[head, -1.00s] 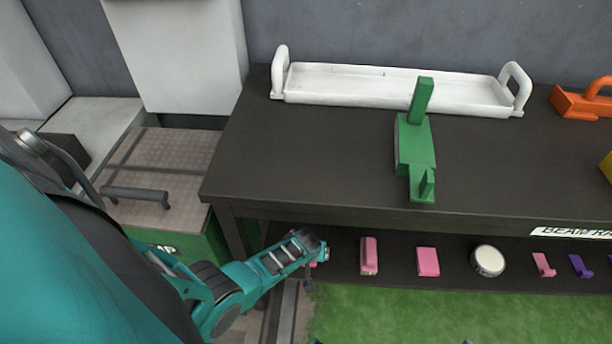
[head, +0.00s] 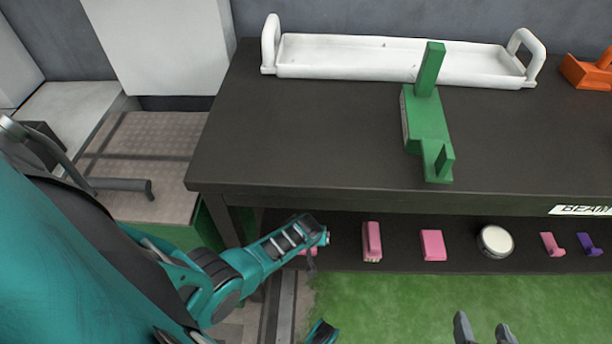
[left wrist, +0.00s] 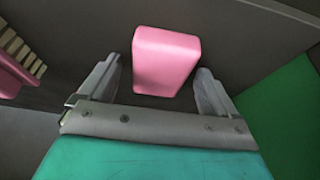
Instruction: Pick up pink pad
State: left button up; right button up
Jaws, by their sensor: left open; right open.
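A plain pink block (left wrist: 166,60), which looks like the pink pad, lies on the dark lower shelf in the left wrist view. My left gripper (left wrist: 157,72) is open, with one finger on each side of its near end. No grip shows. In the head view, my left arm mostly hides a pink thing (head: 308,251) at the shelf's left end. To its right are a pink brush-like piece (head: 372,242) and another pink block (head: 433,245). The brush-like piece also shows at the left of the wrist view (left wrist: 14,68). My right gripper (head: 484,330) is open and empty over the grass.
The dark table (head: 300,150) overhangs the shelf. It carries a white tray (head: 340,74) and a green block piece (head: 426,120). On the shelf to the right are a round white tin (head: 495,242), a pink hook (head: 552,245) and a purple hook (head: 588,245).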

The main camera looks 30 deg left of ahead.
pick_arm(q)
jog(key=c, duration=1.1)
jog(key=shift+r, duration=0.1)
pick_arm(e)
jog(key=shift+d, duration=0.1)
